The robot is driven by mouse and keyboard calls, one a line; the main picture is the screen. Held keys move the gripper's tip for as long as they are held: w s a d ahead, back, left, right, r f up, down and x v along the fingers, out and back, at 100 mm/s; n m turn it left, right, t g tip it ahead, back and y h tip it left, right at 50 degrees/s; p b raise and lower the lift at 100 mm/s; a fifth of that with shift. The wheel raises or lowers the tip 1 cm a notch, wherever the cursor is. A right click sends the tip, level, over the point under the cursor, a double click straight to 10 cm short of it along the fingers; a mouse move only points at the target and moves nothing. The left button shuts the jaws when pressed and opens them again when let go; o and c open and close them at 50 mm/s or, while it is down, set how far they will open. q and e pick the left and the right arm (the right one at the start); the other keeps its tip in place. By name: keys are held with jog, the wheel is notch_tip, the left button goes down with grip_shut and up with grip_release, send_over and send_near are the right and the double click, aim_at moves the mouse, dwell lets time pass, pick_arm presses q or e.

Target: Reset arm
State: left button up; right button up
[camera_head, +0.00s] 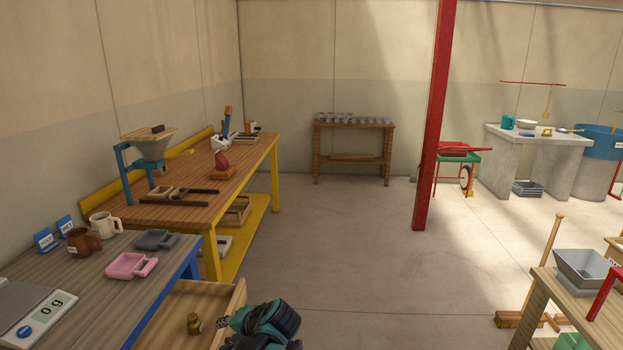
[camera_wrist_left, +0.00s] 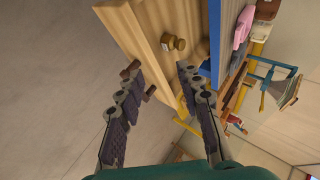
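My left gripper (camera_head: 262,325) shows at the bottom of the head view, just right of an open wooden drawer (camera_head: 238,305). In the left wrist view its two fingers (camera_wrist_left: 156,80) are apart, with nothing held between them. The drawer's front (camera_wrist_left: 132,40) lies just beyond the fingertips. A small dark brown part (camera_wrist_left: 131,69), perhaps the drawer's handle, is close to the left-hand finger; I cannot tell whether they touch. A brass weight-like piece (camera_head: 194,324) stands inside the drawer. My right gripper is not in view.
A yellow-legged workbench (camera_head: 275,175) stands behind. A low table with a metal bin (camera_head: 583,268) is at right. The middle floor (camera_head: 350,250) is clear.

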pick_arm(q)
jog(key=s+d+n+h, duration=0.1)
jog(key=s+n+h, duration=0.1)
jog(key=s, duration=0.9)
jog(key=s+d+n+t+h, duration=0.1)
jog(key=s+h, duration=0.4)
jog(key=s, duration=0.7)
jog(key=shift+d+r+n+h, duration=0.3)
jog(key=shift+d+n, duration=0.15)
jog(key=shift+n, duration=0.25)
jog(key=shift+f, duration=0.1)
